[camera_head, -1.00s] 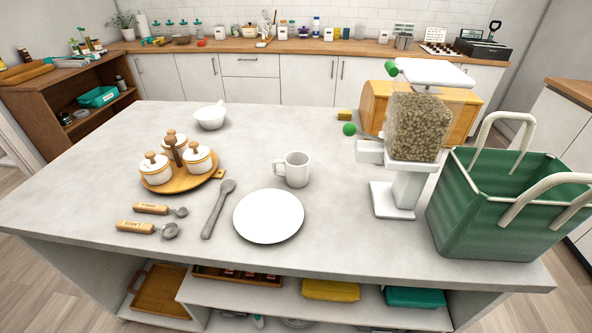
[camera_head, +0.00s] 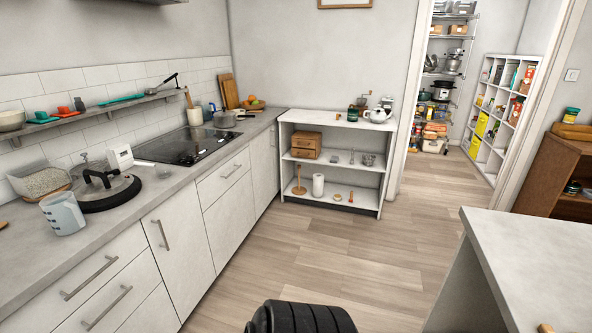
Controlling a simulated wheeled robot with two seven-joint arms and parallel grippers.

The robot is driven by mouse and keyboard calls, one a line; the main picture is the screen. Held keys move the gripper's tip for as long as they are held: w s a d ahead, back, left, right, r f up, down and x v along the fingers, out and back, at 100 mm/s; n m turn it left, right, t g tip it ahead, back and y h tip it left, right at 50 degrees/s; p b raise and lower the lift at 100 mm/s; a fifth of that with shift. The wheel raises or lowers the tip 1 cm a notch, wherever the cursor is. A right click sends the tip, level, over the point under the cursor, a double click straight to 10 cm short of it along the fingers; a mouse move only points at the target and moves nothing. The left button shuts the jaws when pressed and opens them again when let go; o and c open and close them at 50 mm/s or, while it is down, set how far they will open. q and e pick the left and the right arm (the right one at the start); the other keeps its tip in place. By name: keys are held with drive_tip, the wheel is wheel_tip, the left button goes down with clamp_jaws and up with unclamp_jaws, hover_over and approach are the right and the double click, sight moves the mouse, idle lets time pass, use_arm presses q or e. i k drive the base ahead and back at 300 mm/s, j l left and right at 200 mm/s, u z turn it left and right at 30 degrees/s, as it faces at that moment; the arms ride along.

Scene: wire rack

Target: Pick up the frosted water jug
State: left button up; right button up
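A pale blue, translucent jug (camera_head: 63,214) stands upright near the front edge of the left counter. It looks frosted and has faint marks on its side; I cannot tell for sure that it is the water jug. A small blue item (camera_head: 211,110) stands at the far end of the same counter, too small to make out. Neither of my grippers is in view, so I cannot see their state.
A white shelf (camera_head: 336,125) stands ahead. A wire rack (camera_head: 440,75) shows through the doorway. The island (camera_head: 540,265) is at right; the floor between is clear.

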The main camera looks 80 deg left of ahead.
sight(62, 210)
drive_tip(key=u, duration=4.4)
drive_tip(key=z, duration=4.45)
drive_tip(key=u, duration=3.95)
